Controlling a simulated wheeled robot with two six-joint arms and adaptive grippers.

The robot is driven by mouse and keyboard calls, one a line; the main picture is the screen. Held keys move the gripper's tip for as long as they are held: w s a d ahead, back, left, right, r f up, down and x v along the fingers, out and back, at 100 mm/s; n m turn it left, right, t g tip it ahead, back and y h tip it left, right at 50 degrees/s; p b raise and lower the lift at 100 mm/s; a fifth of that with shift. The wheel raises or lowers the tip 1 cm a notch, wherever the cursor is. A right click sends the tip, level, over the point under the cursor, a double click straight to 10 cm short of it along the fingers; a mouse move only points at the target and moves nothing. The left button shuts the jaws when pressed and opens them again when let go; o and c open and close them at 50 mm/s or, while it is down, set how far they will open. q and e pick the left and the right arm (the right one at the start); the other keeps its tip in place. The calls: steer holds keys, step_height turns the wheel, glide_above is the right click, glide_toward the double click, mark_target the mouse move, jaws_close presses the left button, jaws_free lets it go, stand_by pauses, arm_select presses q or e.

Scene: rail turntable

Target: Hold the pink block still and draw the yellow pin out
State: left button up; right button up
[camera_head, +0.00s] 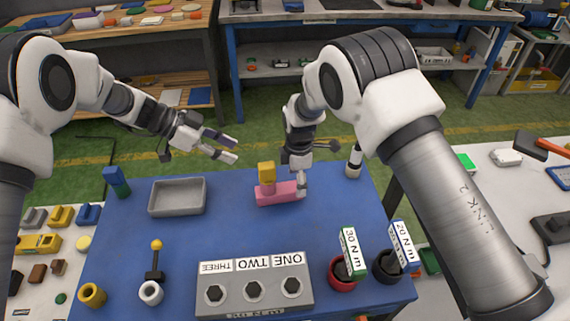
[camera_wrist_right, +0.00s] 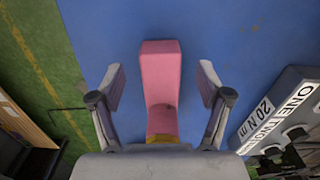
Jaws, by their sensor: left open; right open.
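The pink block (camera_head: 284,193) lies on the blue table top, right of the grey tray. The yellow pin (camera_head: 267,172) stands up at the block's left end. My right gripper (camera_head: 298,184) is open at the block's right end. In the right wrist view the right gripper (camera_wrist_right: 162,88) has one finger on each side of the pink block (camera_wrist_right: 160,70), with gaps showing. Only a sliver of the yellow pin (camera_wrist_right: 163,138) shows there, above the palm. My left gripper (camera_head: 232,149) is open and empty, above and left of the pin, past the table's far edge in the picture.
A grey tray (camera_head: 177,211) is left of the block. A grey socket holder (camera_head: 254,309) marked ONE, TWO, THREE stands in front. Red (camera_head: 341,284) and black (camera_head: 384,268) cups with labelled tools are front right. Blue table around the block is clear.

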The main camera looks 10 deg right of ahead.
steer(key=shift+d+f, duration=0.1)
steer(key=shift+f, duration=1.45)
jaws_close()
arm_select(q)
steer(key=o, duration=0.4)
steer(key=shift+c, duration=0.2)
